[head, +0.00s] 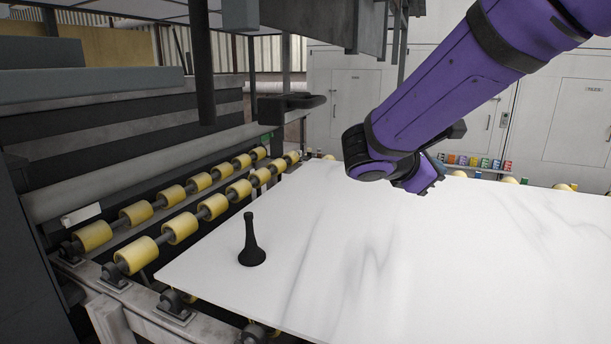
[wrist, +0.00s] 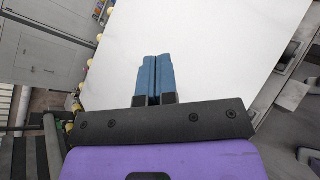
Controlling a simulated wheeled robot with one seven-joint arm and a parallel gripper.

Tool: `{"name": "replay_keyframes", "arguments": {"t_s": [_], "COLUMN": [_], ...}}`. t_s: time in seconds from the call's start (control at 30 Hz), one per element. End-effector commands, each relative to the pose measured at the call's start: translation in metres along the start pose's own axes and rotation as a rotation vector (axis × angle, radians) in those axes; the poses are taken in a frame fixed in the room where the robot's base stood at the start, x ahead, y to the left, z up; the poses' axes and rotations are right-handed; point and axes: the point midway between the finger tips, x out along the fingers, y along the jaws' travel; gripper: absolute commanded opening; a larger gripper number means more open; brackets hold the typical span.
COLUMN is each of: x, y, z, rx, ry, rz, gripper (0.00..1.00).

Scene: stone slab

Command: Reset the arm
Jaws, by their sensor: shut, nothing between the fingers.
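My purple arm reaches in from the upper right of the head view and bends at a dark joint above the far part of the slab. My gripper (wrist: 155,60) shows in the wrist view, its two blue fingers together with nothing between them. In the head view the fingers are hidden behind the arm. The white stone slab (head: 430,260) lies below, and it also shows in the wrist view (wrist: 220,50). The gripper's height above the slab is hard to tell.
A black, wide-based object (head: 251,245) stands upright near the slab's left edge. Yellow rollers (head: 180,228) line that side, beside a dark machine (head: 120,140). Small coloured items (head: 475,162) stand behind the slab, before pale cabinets (head: 355,110). The slab's middle is clear.

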Motion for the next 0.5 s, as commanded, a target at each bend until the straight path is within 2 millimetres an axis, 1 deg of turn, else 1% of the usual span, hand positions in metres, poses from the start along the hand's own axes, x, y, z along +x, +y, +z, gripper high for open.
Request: {"name": "replay_keyframes", "arguments": {"t_s": [0.03,0.1,0.17,0.2,0.33,0.5], "x": [0.012,0.022,0.027,0.029,0.029,0.017], "y": [-0.017,-0.039,-0.058,-0.071,-0.110,-0.153], "z": [0.013,0.026,0.036,0.043,0.062,0.082], "rx": [0.064,0.156,0.238,0.294,0.487,0.754], "ry": [0.047,0.112,0.164,0.197,0.301,0.417], "rz": [-0.073,-0.170,-0.250,-0.302,-0.458,-0.635], "gripper": [0.00,0.00,0.00,0.00,0.00,0.00]}}
